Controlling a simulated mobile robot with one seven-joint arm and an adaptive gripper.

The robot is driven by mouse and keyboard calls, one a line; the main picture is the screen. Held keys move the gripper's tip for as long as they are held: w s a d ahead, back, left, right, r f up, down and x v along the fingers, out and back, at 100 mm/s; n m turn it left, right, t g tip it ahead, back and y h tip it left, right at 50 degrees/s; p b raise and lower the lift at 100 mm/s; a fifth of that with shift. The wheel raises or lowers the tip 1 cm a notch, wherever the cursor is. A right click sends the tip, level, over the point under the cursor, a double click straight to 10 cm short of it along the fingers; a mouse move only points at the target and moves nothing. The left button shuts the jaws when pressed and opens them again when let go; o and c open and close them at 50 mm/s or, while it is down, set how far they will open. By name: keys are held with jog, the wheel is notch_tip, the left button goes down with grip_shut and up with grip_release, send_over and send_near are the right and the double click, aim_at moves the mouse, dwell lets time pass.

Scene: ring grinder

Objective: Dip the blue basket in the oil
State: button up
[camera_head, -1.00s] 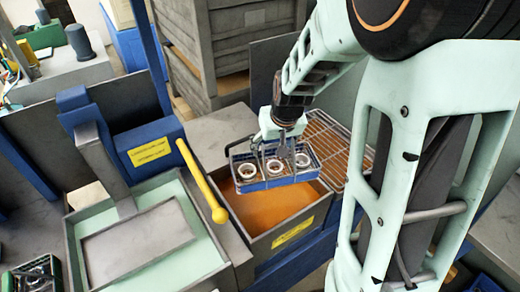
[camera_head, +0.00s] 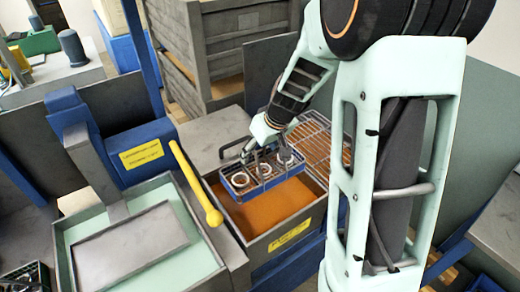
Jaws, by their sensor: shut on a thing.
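The blue basket (camera_head: 237,187) holds several metal rings (camera_head: 264,170) and is over the back part of the oil tank. The oil (camera_head: 273,212) is orange-brown and fills a grey tank (camera_head: 288,241) with a yellow label. My gripper (camera_head: 262,152) is above the basket's back side and shut on the basket, with its fingertips partly hidden. The basket looks roughly level at the height of the tank's rim. I cannot tell whether its underside touches the oil.
A yellow-handled lever (camera_head: 198,190) stands left of the tank. The grinder's pale green tray (camera_head: 138,235) with a grey plate is further left. A wire rack (camera_head: 318,143) lies behind and right of the tank. Wooden crates (camera_head: 230,50) stand at the back.

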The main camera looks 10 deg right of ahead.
jog(key=shift+f+b, duration=0.85)
jog(key=shift+f, duration=0.7)
notch_tip(320, 180, down, 14)
jog(key=b, duration=1.5)
jog(key=shift+r, duration=0.15)
dwell(3.7)
